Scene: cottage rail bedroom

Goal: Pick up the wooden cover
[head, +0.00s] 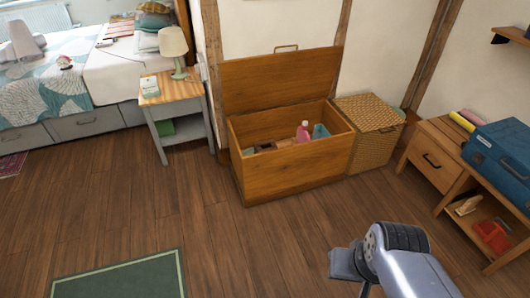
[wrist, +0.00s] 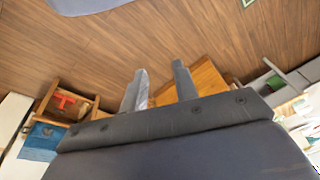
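The wooden cover (head: 275,80) looks to be the orange-brown hinged lid of a wooden chest (head: 285,179). It stands raised at the back of the chest, with a handle (head: 286,47) on its top edge. In the wrist view, part of an orange wooden surface, likely the chest (wrist: 208,78), shows beyond the fingers; I cannot tell the lid apart there. My gripper (wrist: 160,70) is open, its two fingers apart with nothing between them. In the head view my arm is at the lower right, well in front of the chest and not touching it.
The chest holds a pink bottle (head: 303,131) and other small items. A wicker basket (head: 377,145) stands right of it, a nightstand (head: 173,92) with a lamp left. A low wooden unit (head: 433,174) bears a blue case (head: 503,150) at right. Floor before the chest is clear.

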